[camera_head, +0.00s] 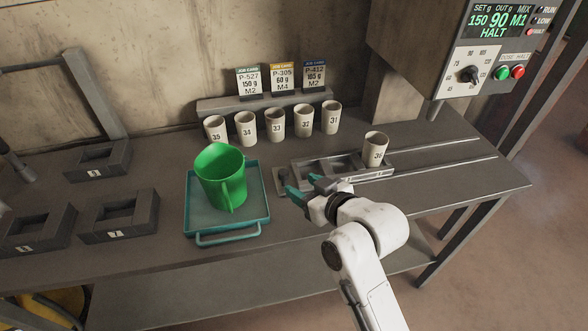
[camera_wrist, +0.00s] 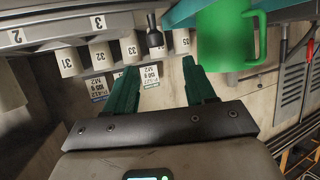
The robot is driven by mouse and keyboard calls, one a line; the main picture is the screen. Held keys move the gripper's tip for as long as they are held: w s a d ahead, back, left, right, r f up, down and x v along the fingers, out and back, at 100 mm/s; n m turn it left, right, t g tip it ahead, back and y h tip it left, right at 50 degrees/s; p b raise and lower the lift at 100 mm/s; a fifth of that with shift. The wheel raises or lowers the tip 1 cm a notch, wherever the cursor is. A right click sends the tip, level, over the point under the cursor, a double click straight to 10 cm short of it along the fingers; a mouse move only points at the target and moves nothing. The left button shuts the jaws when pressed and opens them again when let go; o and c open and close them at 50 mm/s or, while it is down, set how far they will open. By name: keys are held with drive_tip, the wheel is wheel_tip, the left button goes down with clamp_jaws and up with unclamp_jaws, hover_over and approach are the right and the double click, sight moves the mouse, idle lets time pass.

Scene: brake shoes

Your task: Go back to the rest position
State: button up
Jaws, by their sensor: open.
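My gripper (camera_head: 301,189) is open, with its two teal fingers apart and nothing between them. It hangs over the bench in front of the grey slotted rack (camera_head: 350,177), to the right of the green mug. In the wrist view my gripper (camera_wrist: 158,72) also shows spread and empty. The green mug (camera_head: 219,178) stands upright on a teal tray (camera_head: 195,222), its handle towards me. The mug also shows in the wrist view (camera_wrist: 226,38), beyond one finger.
Several numbered cups (camera_head: 275,124) stand in a row at the back, below job cards (camera_head: 282,79). Cup 36 (camera_head: 375,148) stands at the rack's right end. Dark square holders (camera_head: 119,216) sit at left. A control box (camera_head: 485,62) reading HALT hangs upper right. The bench's front right is clear.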

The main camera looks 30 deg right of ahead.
drive_tip(key=s+f+g, duration=0.1)
drive_tip(key=s+f, duration=0.1)
drive_tip(key=s, duration=0.1)
drive_tip(key=s+f+g, duration=0.1)
drive_tip(key=s+f, duration=0.1)
drive_tip(key=s, duration=0.2)
drive_tip(key=s+f+g, duration=0.2)
drive_tip(key=s, duration=0.1)
drive_tip(key=shift+s+d+f+m+h, duration=0.25)
drive_tip(key=shift+d+f+m+h, duration=0.05)
drive_tip(key=shift+d+m+h, duration=0.1)
drive_tip(key=s+d+f+g, duration=0.1)
drive_tip(key=s+f+g, duration=0.1)
drive_tip(key=s, duration=0.4)
drive_tip(key=s+d+f+m+g+h, duration=0.1)
drive_tip(key=s+f+g, duration=0.2)
drive_tip(key=s, duration=0.4)
drive_tip(key=s+d+f+g, duration=0.2)
drive_tip(key=s+f+g, duration=0.1)
drive_tip(key=s, duration=0.4)
drive_tip(key=shift+s+f, duration=0.25)
drive_tip(key=shift+f, duration=0.15)
